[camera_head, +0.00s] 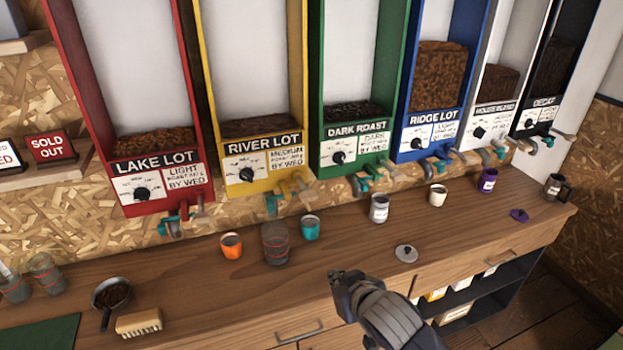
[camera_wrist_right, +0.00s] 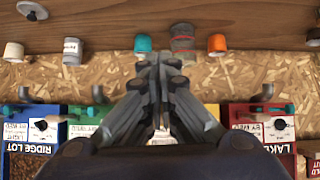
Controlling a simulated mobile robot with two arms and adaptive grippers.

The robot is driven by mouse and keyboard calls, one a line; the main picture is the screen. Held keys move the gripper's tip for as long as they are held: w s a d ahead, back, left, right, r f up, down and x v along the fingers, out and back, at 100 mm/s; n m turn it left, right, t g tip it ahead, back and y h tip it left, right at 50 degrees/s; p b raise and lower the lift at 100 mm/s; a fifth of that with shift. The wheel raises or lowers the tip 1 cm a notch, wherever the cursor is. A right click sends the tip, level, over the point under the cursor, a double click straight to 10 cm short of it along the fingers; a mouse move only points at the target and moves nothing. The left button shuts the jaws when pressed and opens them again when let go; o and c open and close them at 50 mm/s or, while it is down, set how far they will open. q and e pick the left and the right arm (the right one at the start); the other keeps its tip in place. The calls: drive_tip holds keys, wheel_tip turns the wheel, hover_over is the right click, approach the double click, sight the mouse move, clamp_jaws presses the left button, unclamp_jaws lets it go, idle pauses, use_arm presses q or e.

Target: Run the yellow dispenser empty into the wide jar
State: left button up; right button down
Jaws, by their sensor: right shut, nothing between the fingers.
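The yellow dispenser (camera_head: 256,182), labelled RIVER LOT, hangs on the wall with a low layer of dark beans (camera_head: 253,127) behind its window. A teal outlet piece and brass-coloured handles stick out below its panel. The wide jar (camera_head: 275,245), clear with red lines, stands on the counter below the dispenser and looks dark inside; its fill level is hard to tell. It also shows in the right wrist view (camera_wrist_right: 182,40). My right gripper (camera_head: 338,277) is shut and empty over the counter, in front of and right of the jar, apart from it. My left gripper is not in view.
An orange cup (camera_head: 231,245) and a teal cup (camera_head: 310,227) flank the jar closely. A grey tin (camera_head: 379,208), a grey lid (camera_head: 406,253) and a cream cup (camera_head: 438,195) stand to the right.

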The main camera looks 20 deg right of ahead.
drive_tip(key=w+d+r+t, duration=0.1)
drive_tip(key=w+r+t, duration=0.3)
drive_tip(key=w+r, duration=0.8)
drive_tip(key=shift+w+r+m+t, duration=0.15)
drive_tip(key=shift+r+m+t, duration=0.2)
drive_tip(key=shift+r, duration=1.7)
